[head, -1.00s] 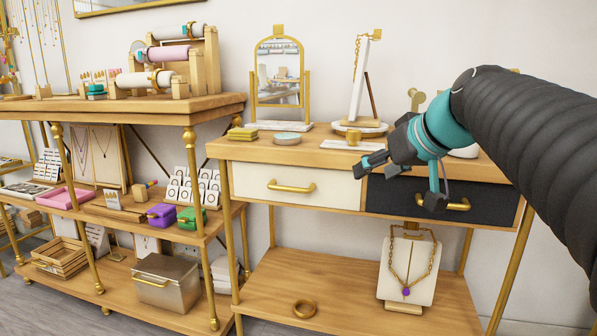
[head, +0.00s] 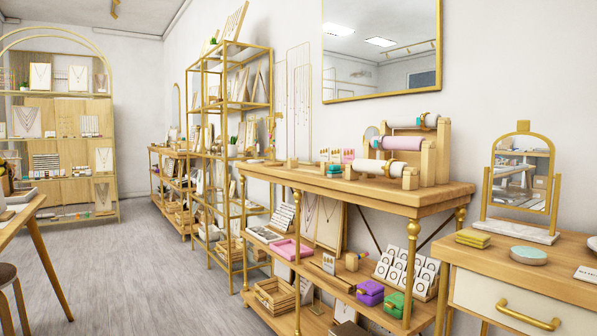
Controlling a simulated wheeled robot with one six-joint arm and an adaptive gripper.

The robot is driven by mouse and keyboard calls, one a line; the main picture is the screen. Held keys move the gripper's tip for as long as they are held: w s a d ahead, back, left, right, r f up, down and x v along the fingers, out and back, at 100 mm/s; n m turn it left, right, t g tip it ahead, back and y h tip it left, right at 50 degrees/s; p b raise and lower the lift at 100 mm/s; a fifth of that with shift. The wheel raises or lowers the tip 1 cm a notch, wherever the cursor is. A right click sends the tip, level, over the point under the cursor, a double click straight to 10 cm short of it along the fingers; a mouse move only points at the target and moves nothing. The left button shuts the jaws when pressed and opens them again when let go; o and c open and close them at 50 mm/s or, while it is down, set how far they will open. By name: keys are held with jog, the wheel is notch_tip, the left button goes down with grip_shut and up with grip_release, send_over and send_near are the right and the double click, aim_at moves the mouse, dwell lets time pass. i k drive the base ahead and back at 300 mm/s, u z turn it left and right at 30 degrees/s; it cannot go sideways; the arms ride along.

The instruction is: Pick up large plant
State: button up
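My gripper is not in view. No clearly large plant shows. A small green plant in a pale pot (head: 232,147) stands on a middle shelf of the tall gold rack, far off at the left of centre. A bit of green (head: 212,42) near the top of the same rack may be another plant; it is too small to tell.
A wooden display table (head: 400,195) with bracelet rolls runs along the right wall. A drawer table (head: 530,275) with a small mirror stands at right. The gold rack (head: 270,85) and an arched shelf (head: 60,110) are farther back. Grey floor (head: 140,275) is open at left.

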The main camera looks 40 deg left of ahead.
aim_at(233, 148)
jog(key=u, duration=2)
jog(key=i, duration=1.4)
jog(key=u, duration=0.45)
jog(key=i, duration=1.9)
jog(key=z, duration=0.2)
jog(key=i, duration=1.85)
jog(key=z, duration=0.35)
